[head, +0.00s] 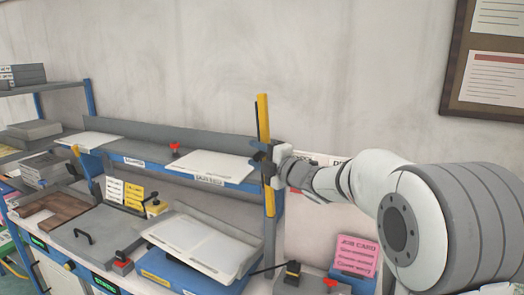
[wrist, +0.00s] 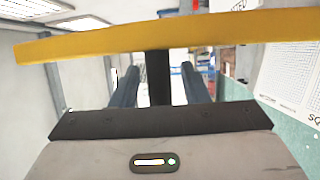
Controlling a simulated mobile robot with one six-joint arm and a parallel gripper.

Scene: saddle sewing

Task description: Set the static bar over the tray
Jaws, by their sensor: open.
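The static bar, a long yellow bar with a black strip (head: 264,120), stands upright at my gripper (head: 264,160) in the head view. In the wrist view the yellow bar (wrist: 160,35) crosses the top of the picture, with its black stem between the fingers of my gripper (wrist: 158,85). The fingers stand apart, with gaps beside the stem. A white tray (head: 205,248) rests on a blue base on the bench, below and left of my gripper. Whether the bar touches anything behind it is hard to tell.
A blue-edged shelf (head: 140,162) runs above the bench, with flat white trays (head: 208,166) on it, close to the bar's left. A pink job card (head: 356,256) stands at the lower right. A grey lidded box (head: 95,235) lies left.

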